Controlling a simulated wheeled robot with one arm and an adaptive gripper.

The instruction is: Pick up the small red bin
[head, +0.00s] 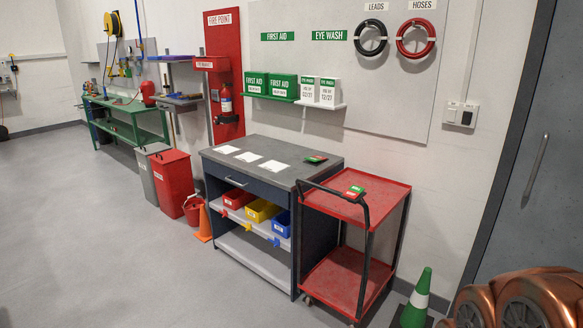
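A small red bin (237,199) sits at the left end of the upper shelf (262,228) inside the grey workbench cabinet. A pale label shows on its front. A yellow bin (261,211) stands to its right, and a blue bin (282,224) stands further right on the same shelf. The countertop (262,150) lies above the bins. My gripper is not in view.
A red two-tier trolley (350,199) stands right of the cabinet. An orange cone (204,224), red bucket (192,208) and tall red waste bin (172,180) stand to its left. A green cone (417,298) is at lower right. The floor (110,240) in front is clear.

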